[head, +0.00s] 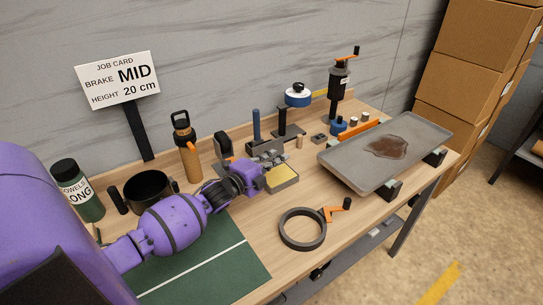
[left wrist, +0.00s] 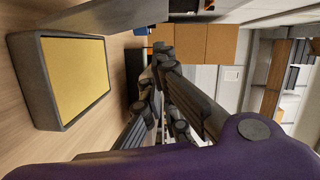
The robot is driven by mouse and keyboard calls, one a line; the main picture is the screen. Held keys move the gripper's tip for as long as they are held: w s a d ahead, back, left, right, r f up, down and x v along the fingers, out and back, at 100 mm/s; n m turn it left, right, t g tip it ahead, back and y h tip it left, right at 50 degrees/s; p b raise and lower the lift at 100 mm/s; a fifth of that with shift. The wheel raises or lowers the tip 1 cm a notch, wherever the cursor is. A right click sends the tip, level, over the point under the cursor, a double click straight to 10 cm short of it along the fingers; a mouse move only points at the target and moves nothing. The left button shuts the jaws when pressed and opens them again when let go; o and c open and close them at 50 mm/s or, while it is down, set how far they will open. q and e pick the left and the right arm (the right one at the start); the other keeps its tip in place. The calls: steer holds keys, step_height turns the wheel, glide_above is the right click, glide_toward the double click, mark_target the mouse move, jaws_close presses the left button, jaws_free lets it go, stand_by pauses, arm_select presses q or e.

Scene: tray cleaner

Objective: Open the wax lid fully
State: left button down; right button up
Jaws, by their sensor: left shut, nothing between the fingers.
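The wax tin (head: 283,180) is a grey square box with a yellow wax surface, near the middle of the bench. The wax tin also shows in the left wrist view (left wrist: 75,75), with its yellow top uncovered. A grey panel (left wrist: 95,15) beside the tin in that view may be its lid; I cannot tell its exact angle. My left gripper (head: 270,157) is shut and empty, close beside and behind the tin. Its fingers also show in the left wrist view (left wrist: 160,60), apart from the wax. My right gripper is not in view.
A grey tray (head: 350,172) with a brown stain rests on supports at the right. A dark ring with an orange handle (head: 302,229) lies in front. An orange bottle (head: 186,150) and a dark pot (head: 148,188) stand at the left. Bench between tin and ring is clear.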

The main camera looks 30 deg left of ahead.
arm_select(q)
steer(key=shift+w+a+f, duration=0.1)
steer(key=shift+w+a, duration=0.1)
steer(key=shift+a, duration=0.35)
steer(key=shift+w+a+f, duration=0.1)
steer(key=shift+w+a, duration=0.05)
steer(key=shift+a, duration=0.35)
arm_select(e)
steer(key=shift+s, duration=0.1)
arm_select(q)
steer(key=shift+w+a+f+b, duration=0.1)
steer(key=shift+w+a+b, duration=0.2)
steer(key=shift+a, duration=0.4)
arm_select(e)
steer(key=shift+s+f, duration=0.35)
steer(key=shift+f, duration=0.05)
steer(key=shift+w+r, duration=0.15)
